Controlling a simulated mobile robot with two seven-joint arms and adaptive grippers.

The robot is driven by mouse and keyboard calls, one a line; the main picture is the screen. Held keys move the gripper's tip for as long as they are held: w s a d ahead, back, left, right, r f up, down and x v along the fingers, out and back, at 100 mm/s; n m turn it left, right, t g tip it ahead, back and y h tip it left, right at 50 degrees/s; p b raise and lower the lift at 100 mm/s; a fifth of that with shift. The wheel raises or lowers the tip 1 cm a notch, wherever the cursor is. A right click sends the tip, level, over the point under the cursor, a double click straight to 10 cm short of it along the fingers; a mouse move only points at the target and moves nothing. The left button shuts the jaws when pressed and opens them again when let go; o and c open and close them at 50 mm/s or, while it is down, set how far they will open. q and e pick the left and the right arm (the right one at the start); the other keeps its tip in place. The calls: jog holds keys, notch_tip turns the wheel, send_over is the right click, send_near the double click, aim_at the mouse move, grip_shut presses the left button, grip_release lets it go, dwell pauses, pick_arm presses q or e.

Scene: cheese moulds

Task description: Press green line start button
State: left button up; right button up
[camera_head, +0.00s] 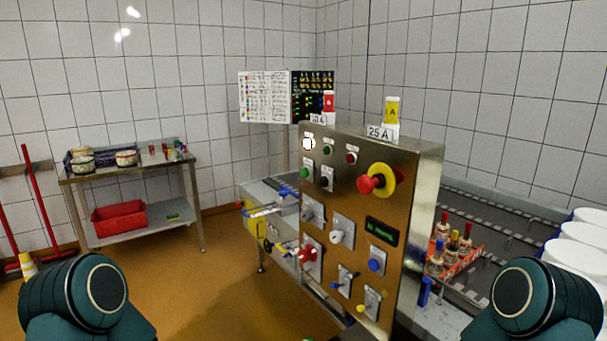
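A steel control panel (345,200) stands upright in the middle of the view, its front turned slightly to the left. A small green button (305,172) sits at its upper left, beside a black button or knob (325,181). A darker green round part (327,149) is in the row above, between a white lamp (308,143) and a red round part (351,157). Their labels are too small to read. Only upper links of my two arms show at the bottom corners. Neither gripper is in view, so their states are hidden.
A large red mushroom button on yellow (377,180) sticks out right of the small buttons. Several switches and knobs fill the lower panel. A conveyor (485,240) with a red crate of bottles (455,262) lies at right. A steel table (130,170) stands at left. Floor before the panel is clear.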

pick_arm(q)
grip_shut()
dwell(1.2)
